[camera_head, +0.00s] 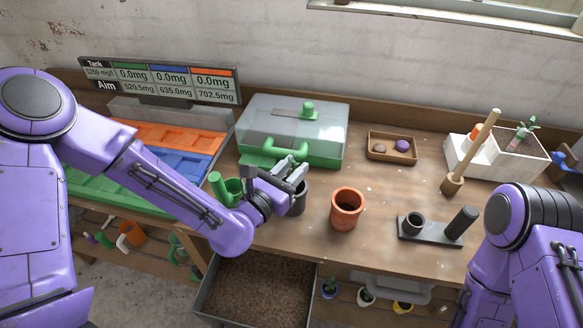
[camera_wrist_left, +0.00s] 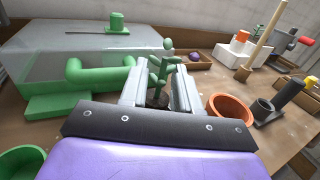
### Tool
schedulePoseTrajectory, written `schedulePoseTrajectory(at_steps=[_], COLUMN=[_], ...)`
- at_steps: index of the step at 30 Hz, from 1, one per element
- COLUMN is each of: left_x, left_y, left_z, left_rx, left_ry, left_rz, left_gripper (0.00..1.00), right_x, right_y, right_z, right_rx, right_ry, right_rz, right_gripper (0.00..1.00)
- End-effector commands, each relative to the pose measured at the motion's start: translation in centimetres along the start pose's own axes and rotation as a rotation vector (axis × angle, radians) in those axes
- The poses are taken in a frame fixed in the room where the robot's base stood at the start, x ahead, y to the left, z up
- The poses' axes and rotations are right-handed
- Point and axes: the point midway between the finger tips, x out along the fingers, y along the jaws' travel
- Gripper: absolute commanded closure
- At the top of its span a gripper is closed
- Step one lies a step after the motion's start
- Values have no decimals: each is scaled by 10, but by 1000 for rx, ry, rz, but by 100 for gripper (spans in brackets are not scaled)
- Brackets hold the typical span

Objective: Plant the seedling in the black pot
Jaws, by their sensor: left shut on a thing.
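The black pot (camera_head: 298,204) stands on the bench, partly hidden behind my left gripper in the head view. My left gripper (camera_head: 295,172) is at the pot's top. In the left wrist view, its two fingers (camera_wrist_left: 162,80) are closed around a green, branching seedling (camera_wrist_left: 166,68). A dark patch, apparently the pot, shows below the seedling between the fingers. I cannot tell whether the seedling's base is inside the pot or just above it. My right arm shows at the lower right, but its gripper is out of view.
An orange pot (camera_head: 347,210) stands just right of the black pot. A green-based clear box (camera_head: 293,130) is behind. A soil drawer (camera_head: 207,287) is below.

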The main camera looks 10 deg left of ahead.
Motion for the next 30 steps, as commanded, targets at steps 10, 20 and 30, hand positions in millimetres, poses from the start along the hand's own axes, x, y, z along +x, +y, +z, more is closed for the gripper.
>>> schedulePoseTrajectory(at_steps=[10,20,30], left_x=[0,0,0], left_y=[0,0,0], left_z=[-8,-15,-21], left_rx=[0,0,0], left_ry=[0,0,-1], left_rz=[0,0,0], left_gripper=[98,98,98], right_x=[7,13,18], right_y=[-1,-1,-2], right_z=[3,5,8], right_rx=[0,0,0], right_ry=[0,0,0], right_rz=[0,0,0], right_gripper=[29,29,29])
